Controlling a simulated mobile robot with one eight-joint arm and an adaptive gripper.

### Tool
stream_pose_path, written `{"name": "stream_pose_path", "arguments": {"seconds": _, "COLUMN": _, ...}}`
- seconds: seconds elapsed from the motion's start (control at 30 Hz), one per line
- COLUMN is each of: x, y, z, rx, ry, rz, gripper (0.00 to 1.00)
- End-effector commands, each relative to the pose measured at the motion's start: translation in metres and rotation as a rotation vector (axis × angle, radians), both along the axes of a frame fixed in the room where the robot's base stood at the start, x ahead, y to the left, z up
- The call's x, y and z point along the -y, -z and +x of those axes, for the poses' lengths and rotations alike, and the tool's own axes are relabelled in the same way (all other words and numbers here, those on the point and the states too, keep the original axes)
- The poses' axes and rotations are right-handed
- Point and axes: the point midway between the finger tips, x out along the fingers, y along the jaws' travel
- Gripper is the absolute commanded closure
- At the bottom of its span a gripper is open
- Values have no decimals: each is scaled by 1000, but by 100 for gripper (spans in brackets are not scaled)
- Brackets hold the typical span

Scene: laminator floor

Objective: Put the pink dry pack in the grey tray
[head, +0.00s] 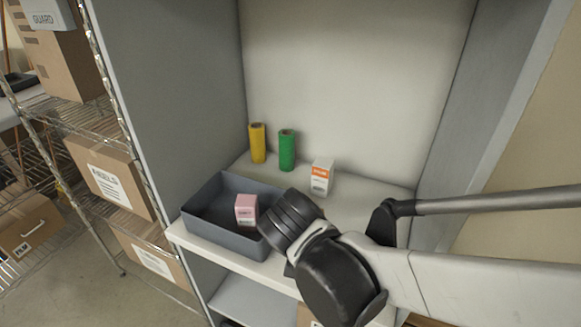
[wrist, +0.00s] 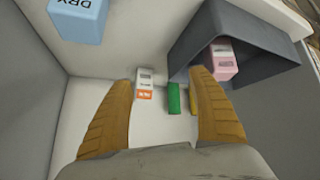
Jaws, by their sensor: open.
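The pink dry pack (head: 246,209) is inside the grey tray (head: 222,240), towards its right end in the head view. In the wrist view the pink pack (wrist: 223,66) also shows within the walls of the tray (wrist: 195,45). My gripper (wrist: 160,78) is open, with nothing between its two tan fingers. It is apart from the pink pack, which lies to the right of the fingers in the wrist view. In the head view my wrist is beside the tray's right end, and the fingers are hidden.
A yellow roll (head: 257,143), a green roll (head: 287,150) and a white-and-orange box (head: 321,177) stand at the back of the shelf. A light blue box marked DRY (wrist: 78,18) shows in the wrist view. Cabinet walls close in the sides and back.

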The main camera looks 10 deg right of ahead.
Motion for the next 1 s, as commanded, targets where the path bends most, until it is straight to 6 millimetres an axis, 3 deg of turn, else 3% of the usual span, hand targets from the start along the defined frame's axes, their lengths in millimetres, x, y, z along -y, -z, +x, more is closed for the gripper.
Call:
{"name": "stream_pose_path", "arguments": {"seconds": 0.03, "x": 20, "y": -5, "z": -17, "rx": -38, "ry": -7, "rz": 17, "gripper": 31}}
{"name": "stream_pose_path", "arguments": {"seconds": 0.13, "x": 42, "y": -14, "z": -46, "rx": -91, "ry": -54, "rz": 55, "gripper": 31}}
{"name": "stream_pose_path", "arguments": {"seconds": 0.3, "x": 57, "y": -25, "z": -85, "rx": -116, "ry": -125, "rz": 109, "gripper": 31}}
{"name": "stream_pose_path", "arguments": {"seconds": 0.4, "x": 59, "y": -28, "z": -98, "rx": -114, "ry": -151, "rz": 127, "gripper": 31}}
{"name": "stream_pose_path", "arguments": {"seconds": 1.0, "x": 59, "y": -30, "z": -103, "rx": -110, "ry": -171, "rz": 135, "gripper": 31}}
